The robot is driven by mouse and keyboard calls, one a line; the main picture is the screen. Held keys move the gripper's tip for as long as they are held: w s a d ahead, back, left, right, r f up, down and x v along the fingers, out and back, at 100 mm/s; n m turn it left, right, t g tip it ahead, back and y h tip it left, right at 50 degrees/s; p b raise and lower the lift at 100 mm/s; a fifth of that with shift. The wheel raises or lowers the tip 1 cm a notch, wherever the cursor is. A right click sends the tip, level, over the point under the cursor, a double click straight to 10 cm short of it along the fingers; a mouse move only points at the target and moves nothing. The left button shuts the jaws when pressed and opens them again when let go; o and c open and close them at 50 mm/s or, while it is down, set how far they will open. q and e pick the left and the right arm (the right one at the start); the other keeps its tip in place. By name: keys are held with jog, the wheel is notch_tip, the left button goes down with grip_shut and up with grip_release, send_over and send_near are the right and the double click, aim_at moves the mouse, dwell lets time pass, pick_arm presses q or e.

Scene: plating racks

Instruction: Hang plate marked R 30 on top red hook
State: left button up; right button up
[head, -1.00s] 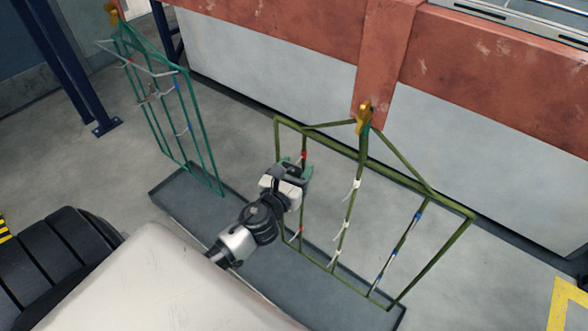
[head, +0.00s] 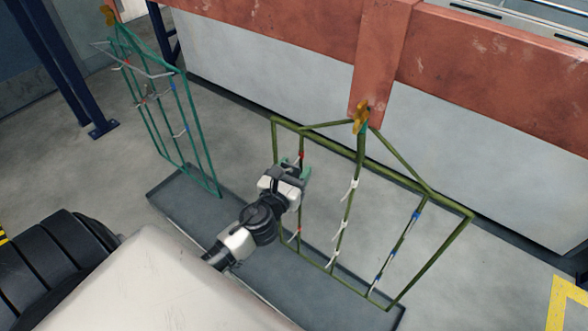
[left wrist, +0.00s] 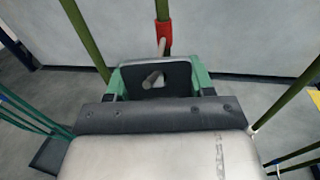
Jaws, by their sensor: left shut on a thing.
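My left gripper (head: 297,172) has green fingers and is at the upper left of the olive-green rack (head: 455,240), just below the top red hook (head: 300,156). In the left wrist view, the gripper (left wrist: 158,78) is shut on a small dark plate (left wrist: 180,80) with a hole. The grey tip of a hook shows at this hole and seems to poke through it. The red collar of the hook (left wrist: 163,34) is just behind the plate on the green bar. The plate's marking is not visible. My right gripper is out of view.
The olive rack also has a lower red hook (head: 296,235), white hooks (head: 343,228) and blue hooks (head: 391,253). A teal rack (head: 205,150) hangs at the left. A grey tray (head: 190,212) lies under both racks. A red beam (head: 480,75) runs behind.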

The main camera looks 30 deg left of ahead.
pick_arm(q)
jog(key=o, duration=1.1)
